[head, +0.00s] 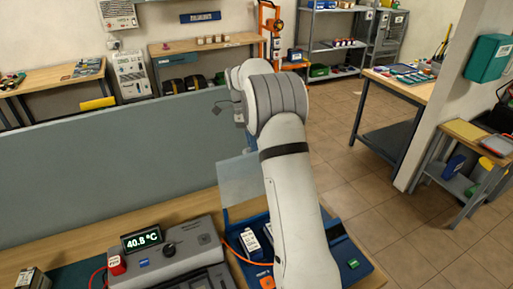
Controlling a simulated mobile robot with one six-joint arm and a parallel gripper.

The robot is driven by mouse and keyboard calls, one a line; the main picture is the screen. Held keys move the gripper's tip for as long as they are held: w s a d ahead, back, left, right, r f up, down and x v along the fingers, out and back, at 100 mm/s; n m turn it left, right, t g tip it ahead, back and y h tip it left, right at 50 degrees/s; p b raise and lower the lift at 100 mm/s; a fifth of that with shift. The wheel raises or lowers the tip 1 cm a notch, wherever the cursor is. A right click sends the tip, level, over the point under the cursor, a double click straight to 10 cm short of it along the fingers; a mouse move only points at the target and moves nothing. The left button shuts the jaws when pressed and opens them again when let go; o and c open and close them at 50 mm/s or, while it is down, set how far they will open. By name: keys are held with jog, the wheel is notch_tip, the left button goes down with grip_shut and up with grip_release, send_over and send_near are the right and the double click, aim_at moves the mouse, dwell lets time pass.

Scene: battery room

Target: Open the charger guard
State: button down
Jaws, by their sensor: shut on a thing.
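A blue charger (358,269) sits on the wooden bench at the lower middle, partly hidden behind my arm. A pale, see-through panel (238,182), which looks like the charger guard, stands raised at the charger's back edge. Its right part is hidden by my arm, so its exact angle is hard to tell. A white battery-like block (251,242) lies in the charger's left part. My arm rises from the bottom and bends above the bench divider. My gripper does not show; it is hidden behind the arm, and its contact with the guard cannot be seen.
A grey tester (185,252) with a lit temperature display (142,239) stands left of the charger. An orange cable (238,252) runs near the charger. A grey-green divider (100,167) runs behind the bench. Open tiled floor (365,180) lies to the right.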

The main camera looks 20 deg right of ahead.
jog(key=shift+w+f+g, duration=0.3)
jog(key=shift+w+g, duration=0.05)
jog(key=shift+w, duration=0.15)
jog(key=shift+w+f+g, duration=0.25)
jog(key=shift+w+g, duration=0.1)
jog(key=shift+w, duration=0.2)
jog(key=shift+d, duration=0.1)
jog(key=c, duration=1.6)
grip_release()
jog(key=shift+d, duration=0.15)
jog(key=shift+o, duration=0.6)
jog(key=shift+r, duration=0.1)
